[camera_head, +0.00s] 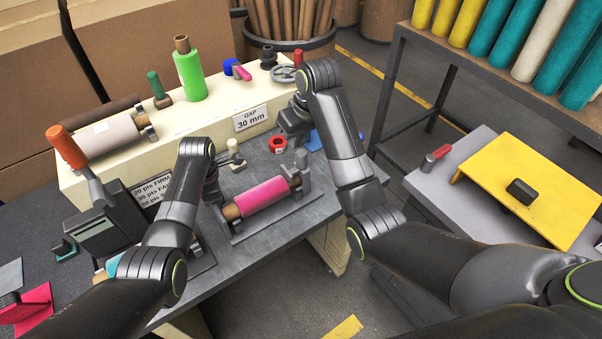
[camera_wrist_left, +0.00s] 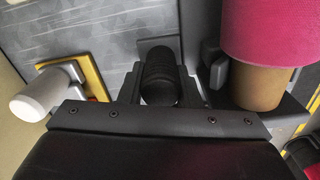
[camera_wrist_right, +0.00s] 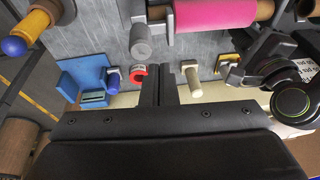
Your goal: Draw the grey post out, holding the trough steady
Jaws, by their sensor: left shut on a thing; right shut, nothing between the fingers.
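The grey trough (camera_head: 270,219) lies on the bench and cradles a pink felt roll (camera_head: 262,194) on a brown core. The grey post (camera_head: 301,162) stands at the trough's right end; in the right wrist view the post (camera_wrist_right: 140,44) is ahead of the fingers and apart from them. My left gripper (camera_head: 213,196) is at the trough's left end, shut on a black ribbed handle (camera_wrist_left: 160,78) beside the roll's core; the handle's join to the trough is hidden. My right gripper (camera_head: 291,132) is shut and empty, above the bench behind the post.
A red ring (camera_head: 278,144), a blue piece (camera_head: 313,141) and a cream peg (camera_head: 235,153) lie near the trough. A cream beam (camera_head: 205,121) carrying rolls and tools runs behind. The bench's front edge is close to the trough.

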